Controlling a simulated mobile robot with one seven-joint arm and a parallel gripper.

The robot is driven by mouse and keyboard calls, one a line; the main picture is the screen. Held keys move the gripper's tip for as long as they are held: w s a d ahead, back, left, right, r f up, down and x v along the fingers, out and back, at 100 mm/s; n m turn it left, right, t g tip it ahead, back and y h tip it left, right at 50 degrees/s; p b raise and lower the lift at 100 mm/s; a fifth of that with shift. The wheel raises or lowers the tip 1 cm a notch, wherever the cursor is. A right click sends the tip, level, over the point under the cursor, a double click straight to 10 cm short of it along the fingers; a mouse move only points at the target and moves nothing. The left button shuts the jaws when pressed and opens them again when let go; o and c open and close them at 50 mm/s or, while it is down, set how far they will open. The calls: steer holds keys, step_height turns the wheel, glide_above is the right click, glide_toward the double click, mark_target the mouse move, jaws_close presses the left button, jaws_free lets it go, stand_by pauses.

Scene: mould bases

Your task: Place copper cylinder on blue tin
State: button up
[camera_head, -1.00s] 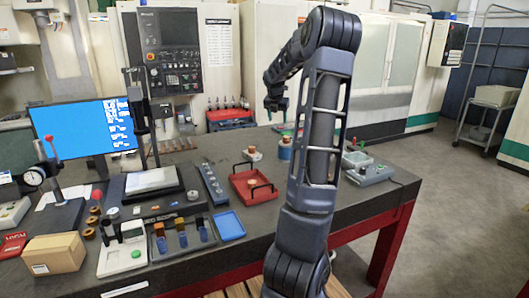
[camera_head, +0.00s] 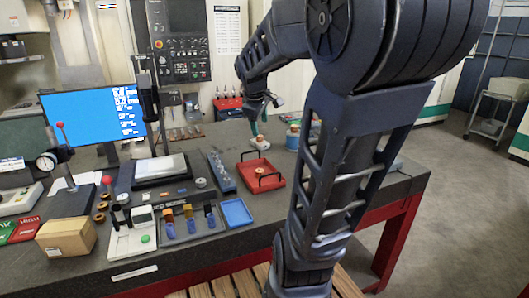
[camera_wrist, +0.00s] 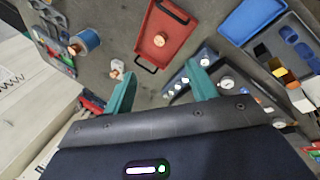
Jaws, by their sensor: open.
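The blue tin (camera_head: 292,141) stands on the dark bench, right of my gripper, with a copper-coloured piece (camera_head: 294,127) at its top. The wrist view shows the tin (camera_wrist: 89,40) at upper left, with a copper-coloured piece (camera_wrist: 75,48) against it. Another small copper disc (camera_wrist: 159,40) lies inside the red tray. A small pale block with a copper-coloured top (camera_wrist: 116,68) stands between tin and tray. Which piece is the task's cylinder I cannot tell. My gripper (camera_wrist: 164,72) is open and empty, its teal fingers apart. In the head view it (camera_head: 258,127) is just above the pale block (camera_head: 261,143).
The red tray (camera_head: 277,180) with black handles lies in front of the gripper. A blue tray (camera_head: 236,212), a grey holder strip (camera_head: 221,172) and a cardboard box (camera_head: 66,237) are to the left. A monitor (camera_head: 96,115) stands at the back left. My arm covers the bench's right part.

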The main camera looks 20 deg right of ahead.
steer(key=s+a+f+m+y, duration=0.1)
steer(key=s+a+f+m, duration=0.1)
steer(key=s+m, duration=0.2)
steer(key=s+a+f+m+y, duration=0.1)
steer(key=s+m, duration=0.3)
steer(key=s, duration=0.5)
steer(key=shift+s+a+f+t+y, duration=0.25)
steer(key=shift+a+f+t+y, duration=0.15)
steer(key=shift+f, duration=0.1)
